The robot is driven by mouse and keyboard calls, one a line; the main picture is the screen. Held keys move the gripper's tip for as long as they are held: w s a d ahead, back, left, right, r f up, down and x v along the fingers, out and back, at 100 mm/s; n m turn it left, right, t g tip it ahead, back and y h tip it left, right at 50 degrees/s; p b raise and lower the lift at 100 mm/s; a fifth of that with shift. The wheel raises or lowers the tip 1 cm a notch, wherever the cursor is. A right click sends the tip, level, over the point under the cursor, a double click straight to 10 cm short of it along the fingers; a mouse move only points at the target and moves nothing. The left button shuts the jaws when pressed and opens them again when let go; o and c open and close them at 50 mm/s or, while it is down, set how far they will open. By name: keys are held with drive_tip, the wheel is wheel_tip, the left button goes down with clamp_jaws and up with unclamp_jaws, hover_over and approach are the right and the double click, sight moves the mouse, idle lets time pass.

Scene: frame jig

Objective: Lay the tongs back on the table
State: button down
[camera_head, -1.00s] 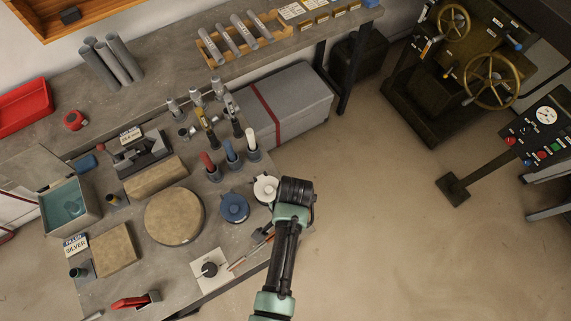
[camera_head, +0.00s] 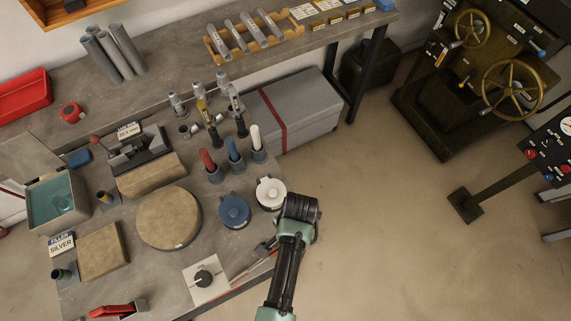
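My arm reaches up from the bottom of the picture, and its dark wrist joint hangs at the bench's right front edge. A dark part that looks like my gripper (camera_head: 266,249) shows just left of the arm, low over the bench edge. A thin, long tool with a reddish part, probably the tongs (camera_head: 242,271), runs from there down and left along the edge, beside the white plate with a black knob. The arm hides part of this spot. I cannot tell whether the fingers are closed on the tool, or whether it touches the bench.
The white plate with a black knob (camera_head: 204,279) lies left of the tool. A blue round container (camera_head: 234,210) and a white one (camera_head: 270,192) stand behind. A round tan block (camera_head: 169,218) and a red-handled tool (camera_head: 112,311) are further left. Open floor lies right.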

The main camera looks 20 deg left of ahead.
drive_tip(key=c, duration=0.7)
unclamp_jaws()
drive_tip(key=shift+o, duration=0.2)
drive_tip(key=o, duration=0.7)
drive_tip(key=shift+c, duration=0.2)
wheel_tip(320, 180, up, 9)
drive_tip(key=p, duration=0.9)
